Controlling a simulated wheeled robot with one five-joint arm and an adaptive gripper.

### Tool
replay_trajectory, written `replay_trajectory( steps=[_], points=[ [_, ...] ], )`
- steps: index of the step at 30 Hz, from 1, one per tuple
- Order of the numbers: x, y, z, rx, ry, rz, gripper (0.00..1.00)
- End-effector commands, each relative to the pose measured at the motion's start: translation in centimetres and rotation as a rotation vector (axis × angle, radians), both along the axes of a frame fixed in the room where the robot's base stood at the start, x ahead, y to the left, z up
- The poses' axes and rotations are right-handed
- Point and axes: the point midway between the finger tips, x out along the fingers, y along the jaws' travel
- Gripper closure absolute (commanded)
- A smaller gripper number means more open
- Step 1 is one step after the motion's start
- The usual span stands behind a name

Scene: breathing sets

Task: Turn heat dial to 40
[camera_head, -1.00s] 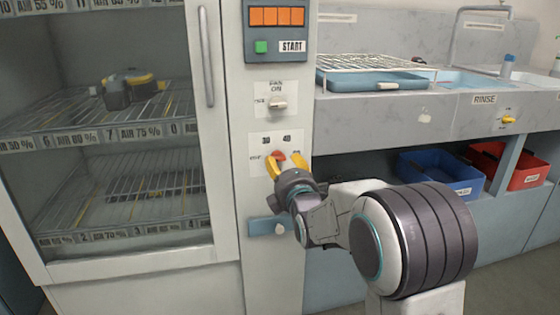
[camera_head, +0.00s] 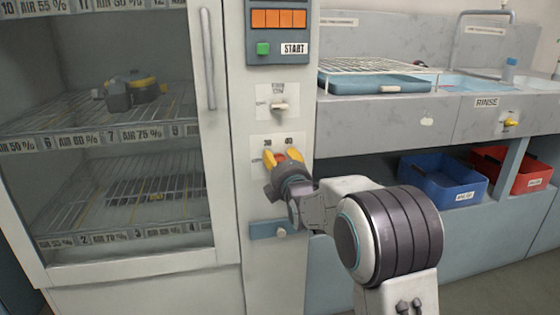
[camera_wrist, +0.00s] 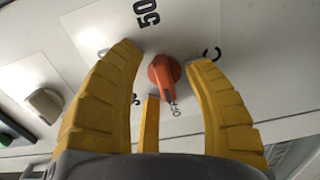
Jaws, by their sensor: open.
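The heat dial is a small orange-red knob (camera_head: 281,157) on a white label plate on the cabinet's front column. The numbers 30 and 40 show above it in the head view. In the wrist view the dial (camera_wrist: 164,74) has its narrow end towards the OFF mark, with 50 at the opposite side. My gripper (camera_head: 282,157) is open, its yellow fingers on either side of the dial. In the wrist view my gripper (camera_wrist: 168,52) shows gaps between both fingers and the dial. The fingers partly hide the 30 and 40 marks there.
A cream fan switch (camera_head: 279,107) sits above the dial, below the START panel (camera_head: 277,32). A blue latch plate (camera_head: 270,229) is below. The glass-door cabinet (camera_head: 209,60) is left. A sink counter (camera_head: 450,117) with blue (camera_head: 440,180) and red (camera_head: 525,170) bins is right.

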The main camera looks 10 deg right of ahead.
Motion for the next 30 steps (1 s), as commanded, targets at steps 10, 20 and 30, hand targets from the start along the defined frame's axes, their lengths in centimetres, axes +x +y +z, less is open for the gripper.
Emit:
replay_trajectory(
  steps=[10,20,30],
  points=[
    [-0.02,0.00,-0.01,0.000,0.000,0.000,0.80],
    [-0.02,0.00,-0.02,0.000,0.000,0.000,1.00],
    [-0.01,-0.02,-0.02,0.047,0.000,0.000,1.00]
  ],
)
